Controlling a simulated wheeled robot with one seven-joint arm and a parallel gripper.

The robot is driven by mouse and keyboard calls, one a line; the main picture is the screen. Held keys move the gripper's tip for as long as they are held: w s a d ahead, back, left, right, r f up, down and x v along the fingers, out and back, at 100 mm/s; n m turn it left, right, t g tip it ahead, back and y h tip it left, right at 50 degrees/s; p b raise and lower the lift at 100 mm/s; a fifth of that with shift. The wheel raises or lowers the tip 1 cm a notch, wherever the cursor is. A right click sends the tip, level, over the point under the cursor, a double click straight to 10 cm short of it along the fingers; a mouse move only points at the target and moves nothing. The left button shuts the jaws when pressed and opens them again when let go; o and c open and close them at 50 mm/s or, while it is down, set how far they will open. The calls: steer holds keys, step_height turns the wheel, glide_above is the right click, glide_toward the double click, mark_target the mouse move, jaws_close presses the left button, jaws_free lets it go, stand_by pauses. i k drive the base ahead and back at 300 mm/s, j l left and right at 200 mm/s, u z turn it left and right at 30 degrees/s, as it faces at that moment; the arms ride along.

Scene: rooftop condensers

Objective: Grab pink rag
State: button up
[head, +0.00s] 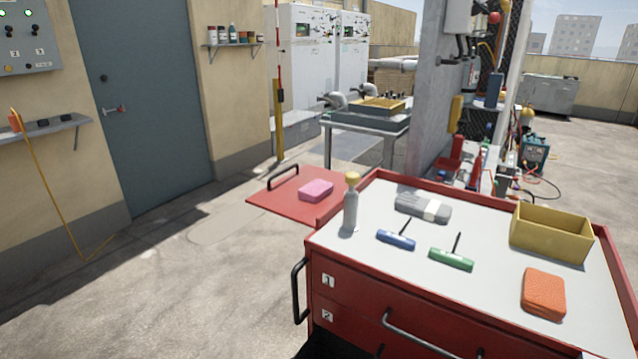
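A pink block-shaped item (316,190), which looks like the folded pink rag, lies on a flat red panel (276,205) with a black handle. The panel is beyond the far left corner of the red tool cart (405,310). Nothing covers the pink item from this view. My gripper is not in view.
On the cart top are a grey bottle with a yellow cap (351,203), a grey folded cloth (423,207), blue (397,239) and green (451,259) T-handled tools, an orange pad (543,293) and a yellow bin (550,236). Open floor (190,290) lies left of the cart.

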mark_target(314, 191)
steer(key=k+l+u, duration=0.1)
steer(key=k+u, duration=0.2)
steer(key=i+j+z, duration=0.2)
steer(key=z, duration=0.3)
steer(key=i+j+z, duration=0.1)
steer(key=j+z, duration=0.35)
steer(key=i+j+z, duration=0.15)
steer(key=j+z, duration=0.15)
steer(key=j, duration=0.85)
steer(key=j+z, duration=0.25)
steer(key=j, duration=3.5)
steer(key=i+j, duration=0.15)
steer(key=j, duration=0.2)
steer(key=i, duration=0.4)
steer(key=z, duration=0.05)
